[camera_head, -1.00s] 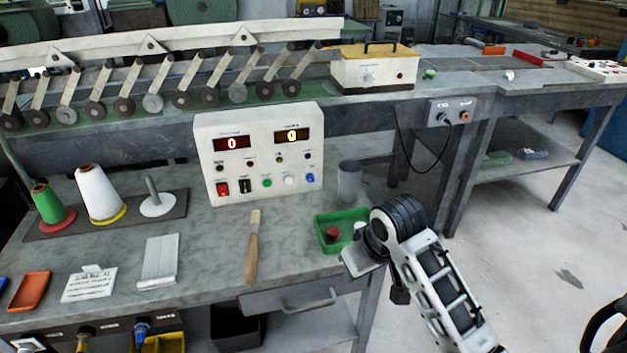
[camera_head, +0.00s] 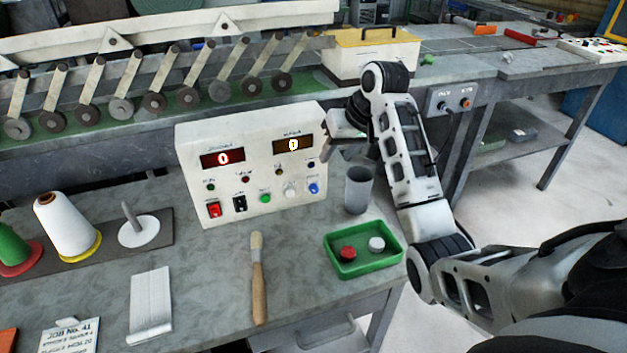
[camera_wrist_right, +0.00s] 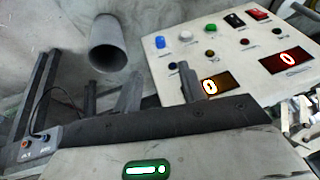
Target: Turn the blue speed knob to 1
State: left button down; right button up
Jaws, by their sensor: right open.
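The control box (camera_head: 251,165) stands on the grey bench, its sloped face holding two displays that both read 0. The blue knob (camera_head: 313,188) is at the lower right of that face; in the right wrist view it is a small blue cap (camera_wrist_right: 160,42) beside the white knob (camera_wrist_right: 185,37). I cannot read which way it is turned. My right gripper (camera_head: 332,148) is just off the box's right edge, above and behind the blue knob. In the wrist view its two fingers (camera_wrist_right: 160,76) are apart with nothing between them, short of the knob. My left gripper is out of view.
A grey cup (camera_head: 358,192) stands right of the box. A green tray (camera_head: 340,268) with a red and a white piece lies in front of it. A brush (camera_head: 258,285) lies before the box. A row of rollers runs behind.

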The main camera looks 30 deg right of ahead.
aim_at(316, 188)
jog(key=x, duration=1.3)
jog(key=shift+f, duration=0.25)
grip_shut()
